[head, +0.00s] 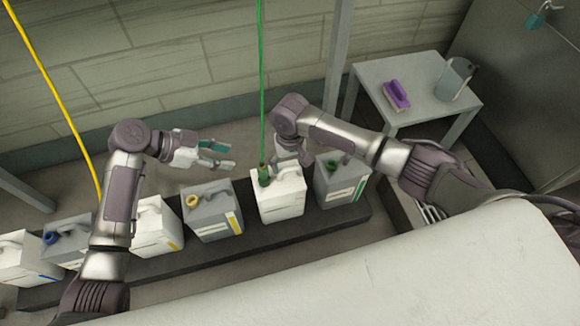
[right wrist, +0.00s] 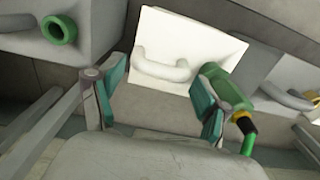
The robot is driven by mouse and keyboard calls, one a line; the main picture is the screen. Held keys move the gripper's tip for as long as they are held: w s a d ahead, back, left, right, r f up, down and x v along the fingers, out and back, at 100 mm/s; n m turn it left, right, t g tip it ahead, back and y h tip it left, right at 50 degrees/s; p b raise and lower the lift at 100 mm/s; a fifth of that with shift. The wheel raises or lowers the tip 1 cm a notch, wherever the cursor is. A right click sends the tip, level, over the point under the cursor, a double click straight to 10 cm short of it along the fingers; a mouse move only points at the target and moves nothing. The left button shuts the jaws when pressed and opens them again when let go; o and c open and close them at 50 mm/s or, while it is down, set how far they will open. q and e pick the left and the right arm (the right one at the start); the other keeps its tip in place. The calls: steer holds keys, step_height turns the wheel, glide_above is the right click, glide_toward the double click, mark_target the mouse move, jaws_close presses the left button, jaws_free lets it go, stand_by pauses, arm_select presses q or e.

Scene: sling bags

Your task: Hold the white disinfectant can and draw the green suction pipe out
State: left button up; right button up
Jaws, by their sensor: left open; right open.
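The white disinfectant can (head: 280,199) stands upright on the dark low platform. The green suction pipe (head: 262,75) comes down from above into its mouth, through a green fitting (head: 264,175). My right gripper (head: 300,160) is just above and behind this can; its fingers are partly hidden in the head view. In the right wrist view it is open (right wrist: 160,95), with the can's handle (right wrist: 163,70) ahead between the fingers. The right finger is close beside the green fitting (right wrist: 230,92); contact is unclear. My left gripper (head: 225,156) is open and empty, above and left of the can.
A grey can with a green opening (head: 340,185) stands close on the right. A grey can with a yellow cap (head: 212,212) and several other cans stand left on the platform (head: 300,228). A yellow hose (head: 50,95) hangs left. A side table (head: 425,70) stands at the back right.

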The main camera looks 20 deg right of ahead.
steer(key=shift+f, duration=1.25)
steer(key=c, duration=1.2)
arm_select(q)
steer(key=shift+o, duration=1.3)
steer(key=shift+d, duration=0.1)
steer(key=shift+s+d+f+y, duration=0.1)
steer(key=shift+d+f+y, duration=0.1)
steer(key=shift+d+y, duration=0.1)
steer(key=n+y, duration=0.2)
steer(key=y, duration=0.3)
glide_toward(260, 168)
step_height(260, 168, down, 2)
steer(key=shift+n+t+y, duration=0.5)
steer(key=shift+n+y, duration=0.3)
steer(key=shift+s+d+r+x, duration=0.15)
steer(key=shift+d+x, duration=0.2)
steer(key=shift+x, duration=1.15)
steer(key=shift+s+d+x, duration=0.15)
steer(key=shift+d+x, duration=0.15)
steer(key=shift+x, duration=1.25)
steer(key=shift+s+d+r+x, duration=0.15)
steer(key=shift+d+x, duration=0.2)
steer(key=shift+x, duration=1.15)
steer(key=shift+w, duration=0.1)
steer(key=shift+c, duration=0.2)
